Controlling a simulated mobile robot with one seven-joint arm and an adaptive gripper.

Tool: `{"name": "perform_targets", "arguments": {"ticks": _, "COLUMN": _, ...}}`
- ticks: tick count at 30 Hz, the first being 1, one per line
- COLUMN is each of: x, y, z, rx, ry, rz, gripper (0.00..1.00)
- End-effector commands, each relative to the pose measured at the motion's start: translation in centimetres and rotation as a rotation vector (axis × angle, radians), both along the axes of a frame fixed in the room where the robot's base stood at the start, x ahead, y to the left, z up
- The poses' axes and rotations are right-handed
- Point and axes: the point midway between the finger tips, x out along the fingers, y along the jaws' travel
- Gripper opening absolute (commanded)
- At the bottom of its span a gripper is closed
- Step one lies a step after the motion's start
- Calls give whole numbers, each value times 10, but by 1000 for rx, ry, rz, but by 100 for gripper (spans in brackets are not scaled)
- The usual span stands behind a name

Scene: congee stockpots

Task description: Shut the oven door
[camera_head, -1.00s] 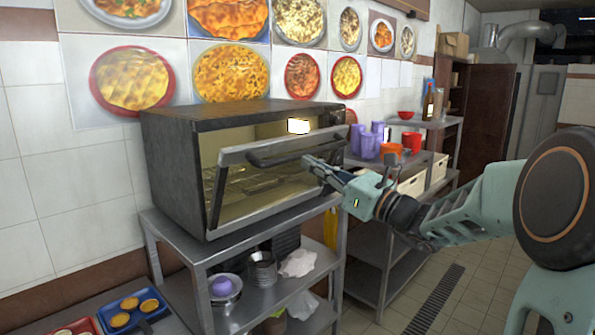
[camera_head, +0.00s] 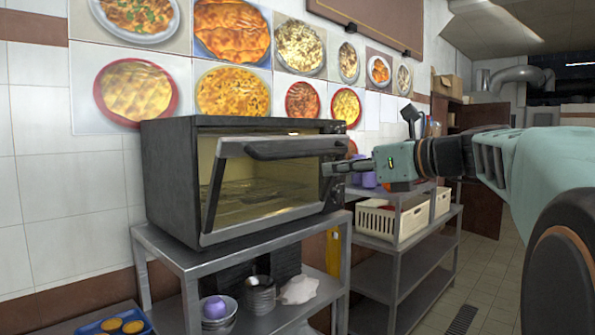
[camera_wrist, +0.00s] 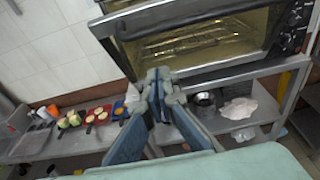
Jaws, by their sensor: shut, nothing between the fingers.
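The dark oven (camera_head: 172,180) stands on a metal shelf unit, and its lit inside shows. Its glass door (camera_head: 260,208) is partly open, hinged along the bottom, with its top edge tilted outward. The dark handle (camera_head: 290,149) runs along the door's top. My gripper (camera_head: 328,168) is shut and empty, at the door's right end below the handle level. Whether it touches the door cannot be told. In the wrist view my gripper's closed fingers (camera_wrist: 160,80) show below the oven door (camera_wrist: 195,42).
The metal shelf unit (camera_head: 270,243) carries bowls and a white cloth (camera_head: 299,290) below the oven. A second rack with white crates (camera_head: 387,218) stands to the right. Food trays (camera_head: 112,325) are at the lower left. Open tiled floor lies at the right.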

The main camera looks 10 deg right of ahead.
Motion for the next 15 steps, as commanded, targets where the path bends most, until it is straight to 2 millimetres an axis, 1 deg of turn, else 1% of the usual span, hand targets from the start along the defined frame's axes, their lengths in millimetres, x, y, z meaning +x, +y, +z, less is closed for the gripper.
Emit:
{"name": "perform_targets", "arguments": {"ticks": 1, "x": 7, "y": 7, "z": -2, "rx": 1, "ry": 0, "rz": 4, "gripper": 0}}
{"name": "perform_targets", "arguments": {"ticks": 11, "x": 62, "y": 50, "z": -15, "rx": 1, "ry": 0, "rz": 5, "gripper": 0}}
{"name": "perform_targets", "arguments": {"ticks": 15, "x": 77, "y": 61, "z": -1, "rx": 0, "ry": -4, "rz": 3, "gripper": 0}}
